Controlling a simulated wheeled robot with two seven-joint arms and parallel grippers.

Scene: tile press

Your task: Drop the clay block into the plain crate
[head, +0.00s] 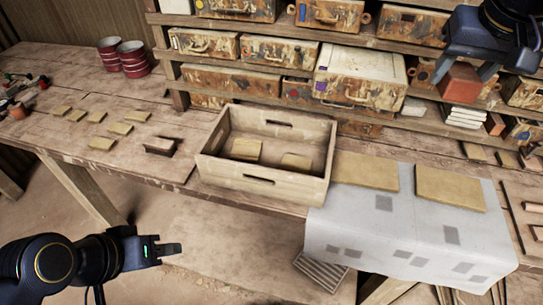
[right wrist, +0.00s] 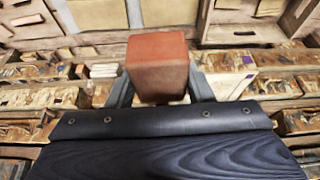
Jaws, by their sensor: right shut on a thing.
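The clay block is a reddish-brown block (head: 460,83) at the upper right of the head view. My right gripper (head: 466,72) is shut on it and holds it up in front of the shelves. In the right wrist view the block (right wrist: 157,66) sits between the two fingers (right wrist: 157,88). The plain crate (head: 262,184) is a pale wooden box with hand slots at the middle of the bench, with two tan tiles inside. It is to the left of the block and lower. My left gripper (head: 170,250) is low at the left, in front of the bench, away from the crate; its jaw gap is unclear.
Two tan slabs (head: 450,187) lie on a grey patterned cloth (head: 400,235) right of the crate. Several small tiles (head: 102,143), a dark block (head: 160,146) and red tins (head: 132,58) are on the left bench. Shelves of worn cases (head: 343,75) stand behind.

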